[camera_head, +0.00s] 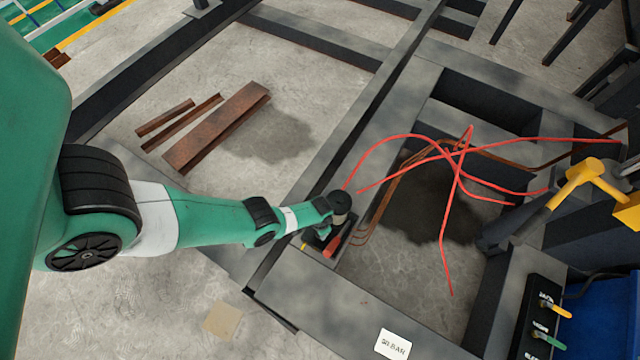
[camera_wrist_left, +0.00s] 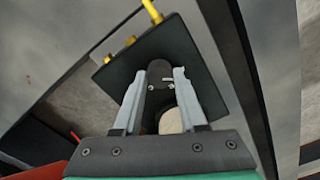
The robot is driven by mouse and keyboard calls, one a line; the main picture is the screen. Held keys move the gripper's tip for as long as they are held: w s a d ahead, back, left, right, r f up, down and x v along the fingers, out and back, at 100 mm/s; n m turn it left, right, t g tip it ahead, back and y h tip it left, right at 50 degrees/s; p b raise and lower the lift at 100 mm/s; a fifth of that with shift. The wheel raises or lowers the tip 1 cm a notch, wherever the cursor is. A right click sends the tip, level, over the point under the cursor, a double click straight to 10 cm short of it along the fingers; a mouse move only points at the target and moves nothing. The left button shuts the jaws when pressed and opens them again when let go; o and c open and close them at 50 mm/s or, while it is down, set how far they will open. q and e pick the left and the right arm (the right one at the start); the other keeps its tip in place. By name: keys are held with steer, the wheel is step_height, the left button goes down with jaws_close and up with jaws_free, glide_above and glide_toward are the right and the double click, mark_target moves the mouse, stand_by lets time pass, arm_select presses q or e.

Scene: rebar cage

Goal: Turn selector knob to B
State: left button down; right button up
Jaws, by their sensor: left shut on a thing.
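The selector knob (camera_wrist_left: 167,75) is a dark round part on a black plate (camera_wrist_left: 118,88) in the left wrist view. My left gripper (camera_wrist_left: 163,78) is shut on it, one grey finger on each side. In the head view the left gripper (camera_head: 338,222) is over the same small black plate (camera_head: 318,244) on the dark frame, and the arm hides the knob. Small yellow parts and a red part stand at the plate's edges. I cannot read any B mark or tell the knob's pointing direction. My right gripper is not in view.
Red cables (camera_head: 455,165) loop over the frame opening to the right. A yellow hammer-like tool (camera_head: 590,180) is at the right. A black panel with coloured levers (camera_head: 543,325) and a white label (camera_head: 393,345) are at the lower right. Rusty steel pieces (camera_head: 215,128) lie on the floor.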

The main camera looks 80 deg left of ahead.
arm_select(q)
steer(key=m, duration=1)
steer(key=shift+m+b, duration=0.3)
steer(key=shift+b, duration=0.05)
stand_by(0.4)
steer(key=shift+c, duration=2.3)
jaws_free()
step_height(320, 180, up, 12)
steer(key=p, duration=1.1)
steer(key=shift+f+p, duration=0.2)
steer(key=shift+p, duration=0.1)
